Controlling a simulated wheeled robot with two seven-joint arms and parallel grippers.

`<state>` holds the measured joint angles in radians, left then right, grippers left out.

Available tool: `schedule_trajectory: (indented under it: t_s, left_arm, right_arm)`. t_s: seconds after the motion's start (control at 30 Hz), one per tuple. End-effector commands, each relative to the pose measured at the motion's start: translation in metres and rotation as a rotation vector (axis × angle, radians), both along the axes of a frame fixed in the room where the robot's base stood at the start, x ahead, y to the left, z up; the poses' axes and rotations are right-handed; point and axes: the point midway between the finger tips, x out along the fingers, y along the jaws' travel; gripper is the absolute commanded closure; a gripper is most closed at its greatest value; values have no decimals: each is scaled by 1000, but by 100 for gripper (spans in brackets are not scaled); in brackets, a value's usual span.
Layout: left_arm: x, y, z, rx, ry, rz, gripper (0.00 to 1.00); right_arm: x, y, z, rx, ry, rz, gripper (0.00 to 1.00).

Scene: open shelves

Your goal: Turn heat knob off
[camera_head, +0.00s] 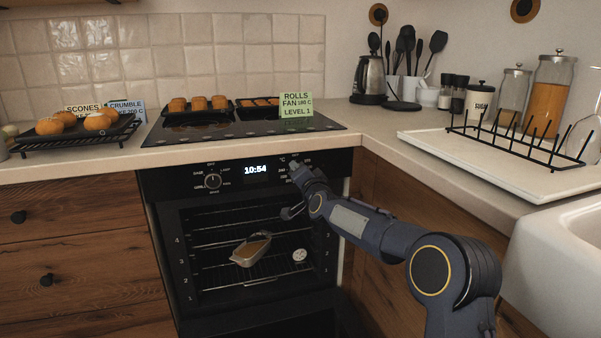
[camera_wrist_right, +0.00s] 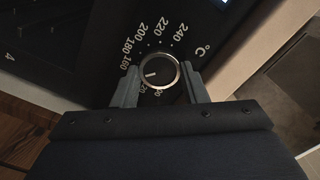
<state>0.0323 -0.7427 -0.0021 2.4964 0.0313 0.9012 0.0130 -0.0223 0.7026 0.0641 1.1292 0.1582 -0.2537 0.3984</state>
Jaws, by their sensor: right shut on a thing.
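The heat knob (camera_wrist_right: 158,73) is a round dark dial with a silver rim on the black oven panel, ringed by temperature numbers. In the right wrist view its white mark points left, toward one finger, between the 160 and the lower numbers. My right gripper (camera_wrist_right: 158,88) is shut on the knob, with one finger on each side. In the head view my right gripper (camera_head: 296,167) reaches the right part of the oven panel and hides the knob. My left gripper is not in view.
The oven (camera_head: 190,235) is open below the panel, with a dish (camera_head: 250,250) and a round white dial (camera_head: 299,255) on a rack. Another knob (camera_head: 212,181) sits left of the clock display (camera_head: 255,170). The counter edge (camera_head: 400,170) runs close above my right arm.

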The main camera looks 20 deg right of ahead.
Motion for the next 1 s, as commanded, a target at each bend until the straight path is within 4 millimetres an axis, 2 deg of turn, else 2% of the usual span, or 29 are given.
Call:
schedule_trajectory:
  t_s: [0.5, 1.0]
  left_arm:
    - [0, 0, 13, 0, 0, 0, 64]
    - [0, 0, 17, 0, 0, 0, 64]
  right_arm:
    - [0, 2, -1, -493, -12, 3, 84]
    - [0, 3, -2, -969, -28, 5, 84]
